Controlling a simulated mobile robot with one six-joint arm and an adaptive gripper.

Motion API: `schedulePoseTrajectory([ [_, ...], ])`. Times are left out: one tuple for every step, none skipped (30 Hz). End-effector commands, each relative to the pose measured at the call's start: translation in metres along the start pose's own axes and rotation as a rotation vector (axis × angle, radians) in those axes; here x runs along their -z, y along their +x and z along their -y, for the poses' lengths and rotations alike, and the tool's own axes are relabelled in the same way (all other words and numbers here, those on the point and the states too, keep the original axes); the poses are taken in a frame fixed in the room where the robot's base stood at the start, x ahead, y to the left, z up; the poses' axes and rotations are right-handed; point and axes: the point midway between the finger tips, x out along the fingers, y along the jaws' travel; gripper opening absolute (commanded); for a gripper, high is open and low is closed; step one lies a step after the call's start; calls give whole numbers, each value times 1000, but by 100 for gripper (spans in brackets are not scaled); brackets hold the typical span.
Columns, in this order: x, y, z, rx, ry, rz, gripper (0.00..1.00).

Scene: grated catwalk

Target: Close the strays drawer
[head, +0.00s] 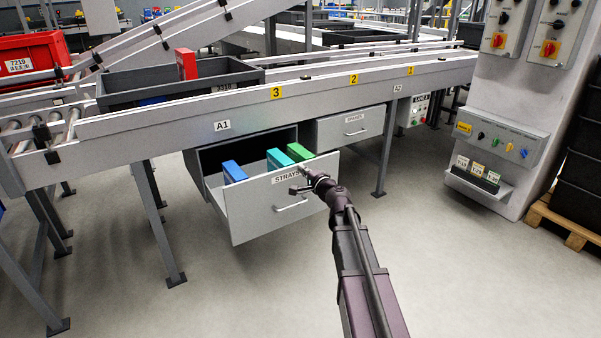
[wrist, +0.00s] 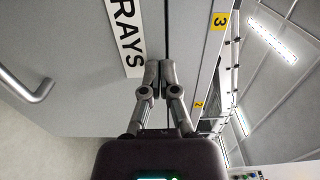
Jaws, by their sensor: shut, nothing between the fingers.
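The strays drawer (head: 253,219) is pulled out below the conveyor frame, its grey front carrying a STRAYS label and a bar handle (head: 291,207). Blue, teal and green blocks stand inside it. In the wrist view, the drawer front (wrist: 85,95) fills the left, with part of the label (wrist: 127,38) and the handle (wrist: 32,88). My gripper (head: 297,186) is shut and empty at the upper right part of the drawer front, right of the label and above the handle. In the wrist view, its fingertips (wrist: 160,66) are close together at the front; I cannot tell if they touch it.
The spares drawer (head: 349,129) to the right is shut. Conveyor legs (head: 386,150) stand on both sides of the drawers. A grey tote (head: 130,93) sits on the conveyor above. A control pillar (head: 510,160) stands at right. The floor in front is clear.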

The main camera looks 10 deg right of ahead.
Motion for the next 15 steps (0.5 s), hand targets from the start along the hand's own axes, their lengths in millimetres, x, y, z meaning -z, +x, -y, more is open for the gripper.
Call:
schedulePoseTrajectory([
  [0, 0, 0, 0, 0, 0, 0],
  [-17, 4, 0, 0, 0, 3, 0],
  [-9, 3, 0, 0, 0, 0, 0],
  [-6, 2, 0, 0, 0, -1, 0],
  [-4, 2, 0, 0, 0, -1, 0],
  [-2, 2, 0, 0, 0, -2, 0],
  [0, 2, 0, 0, 0, -2, 0],
  [0, 3, 0, 0, 0, -2, 0],
  [1, 4, 0, 0, 0, -1, 0],
  [1, 6, 0, 0, 0, -1, 0],
  [2, 8, 0, 0, 0, -1, 0],
  [2, 10, 0, 0, 0, -1, 0],
  [2, 13, 0, 0, 0, -1, 0],
  [2, 16, 0, 0, 0, -1, 0],
  [2, 20, 0, 0, 0, -1, 0],
])
